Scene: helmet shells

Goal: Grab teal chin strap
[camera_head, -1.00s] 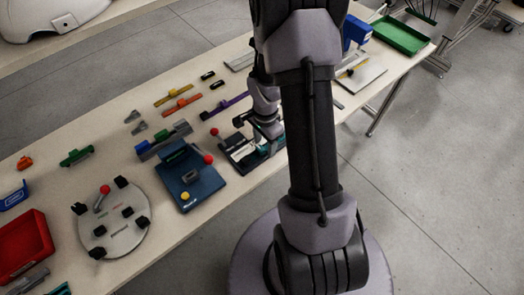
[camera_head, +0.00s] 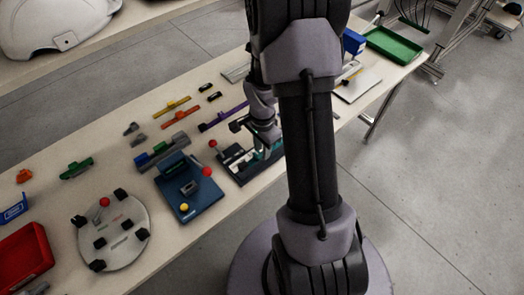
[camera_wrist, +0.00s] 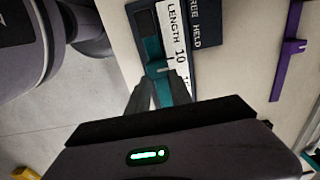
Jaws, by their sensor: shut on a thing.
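The teal chin strap (camera_wrist: 153,48) is a flat narrow strip in the wrist view. It runs beside a white scale strip (camera_wrist: 174,45) printed "LENGTH 10" on a dark fixture (camera_wrist: 206,22). My gripper (camera_wrist: 160,88) is shut on the strap's near part, with its dark fingers around it. In the head view my gripper (camera_head: 266,143) is at the right side of the dark fixture (camera_head: 236,170), and my arm hides part of that area. I cannot tell whether the strap still touches the fixture.
A purple strap (camera_head: 224,117) lies behind the fixture. A blue board (camera_head: 172,201) with red and yellow knobs stands to its left, then a round grey plate (camera_head: 124,237) with black blocks. A red tray (camera_head: 22,262) is at far left and a green tray (camera_head: 395,43) at far right.

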